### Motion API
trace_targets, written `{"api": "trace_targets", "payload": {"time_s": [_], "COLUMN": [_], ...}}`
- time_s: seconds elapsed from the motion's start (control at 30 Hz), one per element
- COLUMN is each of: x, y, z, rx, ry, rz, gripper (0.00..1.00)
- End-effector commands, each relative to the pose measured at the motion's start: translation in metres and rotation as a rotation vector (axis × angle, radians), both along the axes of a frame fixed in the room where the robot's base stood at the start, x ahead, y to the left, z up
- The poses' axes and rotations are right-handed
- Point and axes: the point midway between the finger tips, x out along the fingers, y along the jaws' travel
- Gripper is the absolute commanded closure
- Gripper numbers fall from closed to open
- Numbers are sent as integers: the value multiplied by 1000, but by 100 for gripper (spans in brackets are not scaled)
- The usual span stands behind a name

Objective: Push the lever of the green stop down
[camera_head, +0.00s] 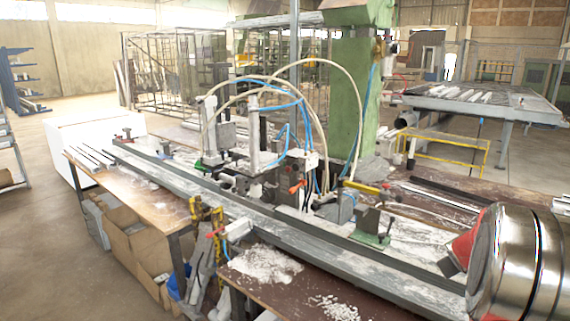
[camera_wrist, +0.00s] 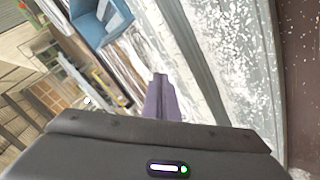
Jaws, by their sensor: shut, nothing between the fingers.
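A green stop (camera_head: 371,237) with a grey upright block sits on the far side of the long metal rail, right of the middle in the head view. The fingers do not show in the head view. I cannot make out the green stop in the wrist view, and the fingers touch nothing that I can see.
The long metal rail (camera_head: 300,243) crosses the bench, with white chips (camera_head: 265,264) in front. A yellow bar (camera_head: 366,187) and clamps with hoses stand behind and left of the stop. In the wrist view a blue object (camera_wrist: 97,24) lies at the top left.

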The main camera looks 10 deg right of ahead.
Motion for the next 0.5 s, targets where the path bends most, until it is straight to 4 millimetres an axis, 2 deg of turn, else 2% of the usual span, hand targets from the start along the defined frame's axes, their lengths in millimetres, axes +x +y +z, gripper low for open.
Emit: {"api": "trace_targets", "payload": {"time_s": [0.03,0.27,0.5], "x": [-5,-38,-71], "y": [17,93,178], "z": [5,11,16], "rx": [23,153,288], "ry": [8,55,100], "rz": [-25,-136,-199], "gripper": [100,100,100]}}
